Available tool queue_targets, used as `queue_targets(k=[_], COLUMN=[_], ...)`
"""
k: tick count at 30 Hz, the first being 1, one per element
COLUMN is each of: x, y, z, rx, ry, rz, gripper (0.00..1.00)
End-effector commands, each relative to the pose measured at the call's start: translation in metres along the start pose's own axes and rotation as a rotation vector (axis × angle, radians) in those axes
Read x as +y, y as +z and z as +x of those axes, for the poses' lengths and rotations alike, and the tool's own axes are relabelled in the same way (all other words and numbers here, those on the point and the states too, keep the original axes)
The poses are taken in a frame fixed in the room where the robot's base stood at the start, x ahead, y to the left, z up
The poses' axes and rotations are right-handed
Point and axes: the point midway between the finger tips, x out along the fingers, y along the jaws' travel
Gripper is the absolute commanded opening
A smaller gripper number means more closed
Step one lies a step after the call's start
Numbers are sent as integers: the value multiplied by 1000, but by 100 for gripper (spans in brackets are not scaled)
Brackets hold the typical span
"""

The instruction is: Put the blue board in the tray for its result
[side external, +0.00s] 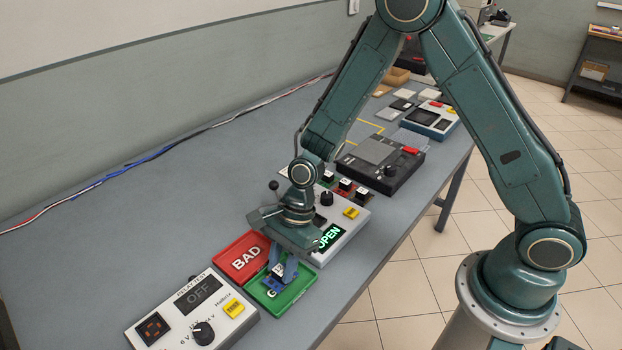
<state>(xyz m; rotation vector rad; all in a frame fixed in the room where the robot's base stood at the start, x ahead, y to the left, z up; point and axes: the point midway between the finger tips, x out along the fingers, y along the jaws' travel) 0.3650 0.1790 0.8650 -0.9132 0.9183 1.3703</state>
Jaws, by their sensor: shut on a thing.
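My gripper (284,270) points down over the green tray (293,299) and is shut on the blue board (272,283). The board is at the green tray, low inside its rim; I cannot tell whether it touches the tray floor. The board and my fingers cover most of the green tray's lettering, leaving a "G" in view. The red tray (237,260), marked "BAD", lies just behind and left of the green one, and no board shows in it. A tester (349,224) beside the trays has a lit display reading "OPEN"; my gripper hides part of it.
A grey instrument (197,316) with a display reading "OFF" stands in front left of the trays. A black device (381,162) and a blue-and-white one (432,119) stand farther back. Red and blue cables (130,164) run along the wall. The table's left part is clear.

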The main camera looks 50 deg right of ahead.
Motion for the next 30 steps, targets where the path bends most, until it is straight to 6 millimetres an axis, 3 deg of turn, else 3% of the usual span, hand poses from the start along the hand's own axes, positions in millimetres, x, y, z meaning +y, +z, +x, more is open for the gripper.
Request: queue_targets(k=[6,19,20,23,30], x=[0,0,0,0,0], y=[-6,-7,-7,-7,-7], z=[14,18,18,18,18], rx=[0,0,0,0,0], ry=[1,0,0,0,0], rz=[-1,-1,-1,-1,-1], gripper=[0,0,28,48,48])
